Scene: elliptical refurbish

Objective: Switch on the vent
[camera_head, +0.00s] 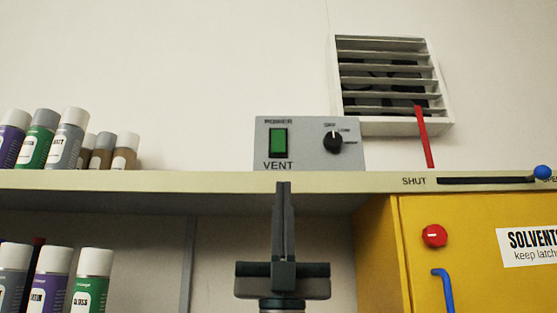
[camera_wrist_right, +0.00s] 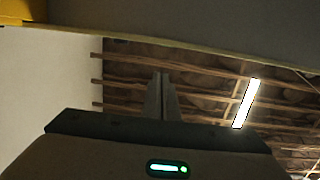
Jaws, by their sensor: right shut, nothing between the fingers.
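The grey vent control box (camera_head: 309,145) stands on the shelf in the head view. It has a green power rocker switch (camera_head: 278,142) above the word VENT, and a black rotary knob (camera_head: 332,142) at its right with small markings around it. The louvred vent (camera_head: 388,80) is on the wall above, to the right; dark shapes show behind its slats. My right gripper (camera_head: 284,186) points up, just below the box, its fingertips in front of the shelf edge. It is shut and empty; its fingers also show together in the wrist view (camera_wrist_right: 161,78). My left gripper is not in view.
The shelf (camera_head: 200,181) crosses the view, with several spray cans (camera_head: 69,140) at left. A slider with a blue knob (camera_head: 542,172) is on its edge at right, and a red strip (camera_head: 424,138) hangs from the vent. A yellow solvents cabinet (camera_head: 460,285) stands below right.

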